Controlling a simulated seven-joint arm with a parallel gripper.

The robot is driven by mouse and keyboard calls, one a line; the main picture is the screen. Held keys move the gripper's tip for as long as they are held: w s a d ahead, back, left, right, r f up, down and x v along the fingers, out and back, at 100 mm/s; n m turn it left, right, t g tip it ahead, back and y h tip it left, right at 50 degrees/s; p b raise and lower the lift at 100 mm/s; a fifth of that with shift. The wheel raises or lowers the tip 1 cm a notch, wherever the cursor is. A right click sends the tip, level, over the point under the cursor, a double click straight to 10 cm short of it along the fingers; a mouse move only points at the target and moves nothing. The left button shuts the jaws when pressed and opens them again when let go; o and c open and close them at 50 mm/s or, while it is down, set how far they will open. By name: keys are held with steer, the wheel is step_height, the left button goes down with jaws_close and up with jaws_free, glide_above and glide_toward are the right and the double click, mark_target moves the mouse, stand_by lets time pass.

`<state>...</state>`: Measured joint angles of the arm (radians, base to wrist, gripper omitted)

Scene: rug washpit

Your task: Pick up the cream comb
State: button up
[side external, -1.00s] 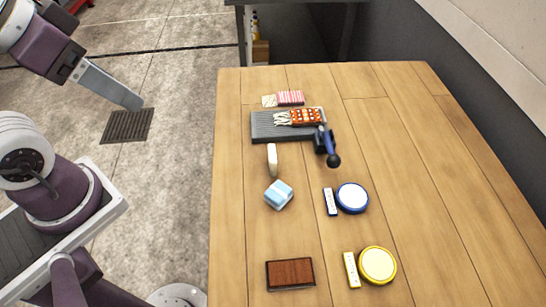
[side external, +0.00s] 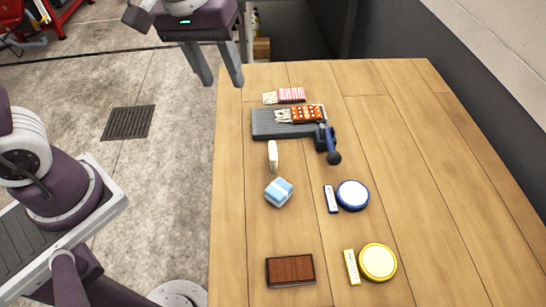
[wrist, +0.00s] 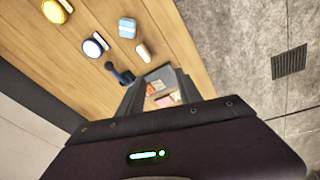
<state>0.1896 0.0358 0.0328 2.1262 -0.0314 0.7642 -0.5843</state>
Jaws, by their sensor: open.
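The cream comb (side external: 272,156), a small pale rounded piece, lies on the wooden table near its left edge, between the grey ribbed board and the light-blue block. It also shows in the wrist view (wrist: 143,51), above the fingers. Its teeth are too small to make out. My gripper (side external: 221,82) is open and empty, fingers pointing down, beyond the table's far left corner and well apart from the comb. In the wrist view my gripper (wrist: 157,85) has its fingers spread, with part of the grey board visible between them.
The light-blue block (side external: 279,192), blue round tin (side external: 352,195), yellow tin (side external: 378,262) and brown block (side external: 290,270) stand nearer. The table's right side is clear.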

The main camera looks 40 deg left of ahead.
mark_target(273, 149)
steer(key=w+d+f+n, duration=0.1)
steer(key=w+f, duration=0.1)
steer(key=f, duration=0.2)
steer(key=w+d+f+n+g, duration=0.1)
steer(key=w+d+f, duration=0.1)
steer(key=f, duration=0.2)
steer(key=w+d+f+n+g, duration=0.1)
steer(key=w+d+f, duration=0.1)
steer(key=f, duration=0.2)
steer(key=shift+w+d+f+y, duration=0.2)
steer(key=shift+f+y, duration=0.1)
steer(key=shift+f, duration=0.1)
steer(key=shift+n, duration=0.4)
steer(key=f, duration=0.9)
steer(key=shift+d, duration=0.3)
jaws_close()
